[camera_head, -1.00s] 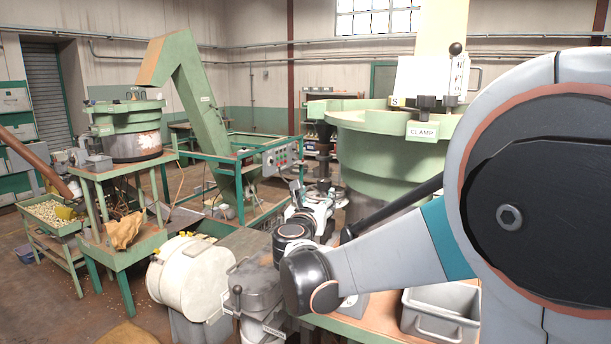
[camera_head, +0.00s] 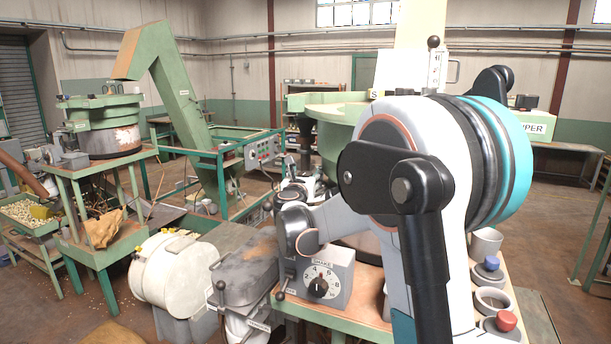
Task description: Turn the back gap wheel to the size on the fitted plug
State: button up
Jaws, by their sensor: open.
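A big pale green hopper bowl (camera_head: 328,105) stands behind my arm, which covers much of it. A black knob (camera_head: 525,102) stands by a label ending in "PPER" (camera_head: 536,128) at the bowl's right. An upright scale plate (camera_head: 436,70) with a black ball-topped lever rises behind the bowl. I cannot tell which part is the back gap wheel, and no fitted plug with a size can be made out.
A grey box with a numbered dial (camera_head: 318,287) sits on the bench below my arm. Grey cups, one with a blue top (camera_head: 491,264) and one with a red top (camera_head: 505,321), stand at right. A cream drum (camera_head: 165,270) and a green conveyor (camera_head: 180,100) are at left.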

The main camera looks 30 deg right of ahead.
jog(key=shift+w+d, duration=0.1)
jog(key=shift+c, duration=0.5)
jog(key=c, duration=1)
jog(key=shift+h, duration=0.3)
